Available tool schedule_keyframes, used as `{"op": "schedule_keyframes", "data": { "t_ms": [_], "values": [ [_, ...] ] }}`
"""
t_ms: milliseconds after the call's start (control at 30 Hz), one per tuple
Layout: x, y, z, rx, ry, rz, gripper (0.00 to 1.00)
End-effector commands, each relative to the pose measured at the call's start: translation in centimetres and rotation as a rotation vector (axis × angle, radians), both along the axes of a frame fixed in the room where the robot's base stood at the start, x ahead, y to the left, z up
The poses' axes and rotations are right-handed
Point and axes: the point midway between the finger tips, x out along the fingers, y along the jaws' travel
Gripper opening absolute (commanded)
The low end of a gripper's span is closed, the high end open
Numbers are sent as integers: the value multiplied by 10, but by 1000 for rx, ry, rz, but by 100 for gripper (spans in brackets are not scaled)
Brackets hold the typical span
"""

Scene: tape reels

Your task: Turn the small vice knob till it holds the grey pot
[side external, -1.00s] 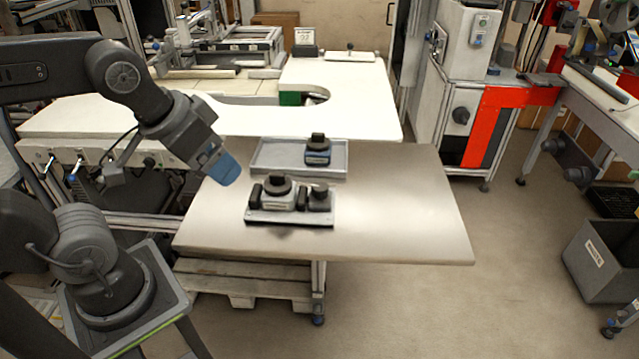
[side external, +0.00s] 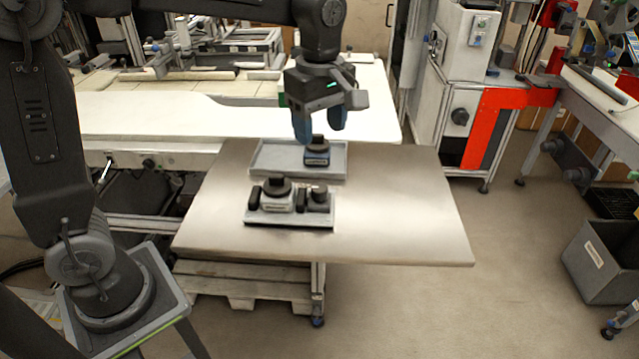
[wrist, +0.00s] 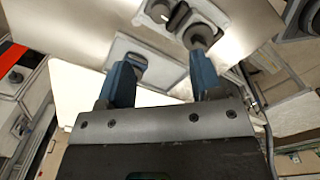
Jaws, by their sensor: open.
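A grey pot (side external: 277,195) with a dark round top stands on the light base plate (side external: 290,222) of the vice, with a dark upright jaw (side external: 253,199) at its left and another at its right. The small vice knob (side external: 319,194), dark and low, is at the plate's right end. I cannot tell whether the jaws touch the pot. My gripper (side external: 320,124) points down above and behind the vice, over the back tray, open and empty. In the wrist view, its blue fingers (wrist: 161,64) are spread, with the pot (wrist: 200,36) and knob (wrist: 158,11) beyond them.
The brown table (side external: 400,220) is bare to the right and front. A white bench (side external: 180,120) stands behind.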

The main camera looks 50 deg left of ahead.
Motion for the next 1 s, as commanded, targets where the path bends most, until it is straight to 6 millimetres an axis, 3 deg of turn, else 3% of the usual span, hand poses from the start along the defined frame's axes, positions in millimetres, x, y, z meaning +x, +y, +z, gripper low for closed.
{"op": "schedule_keyframes", "data": {
  "t_ms": [400, 600, 1000],
  "values": [
    [-1, 0, -82, 0, 5, -3, 59],
    [-1, 0, -113, -1, 3, -3, 59],
    [-1, 0, -128, -1, -1, -4, 59]
  ]
}}
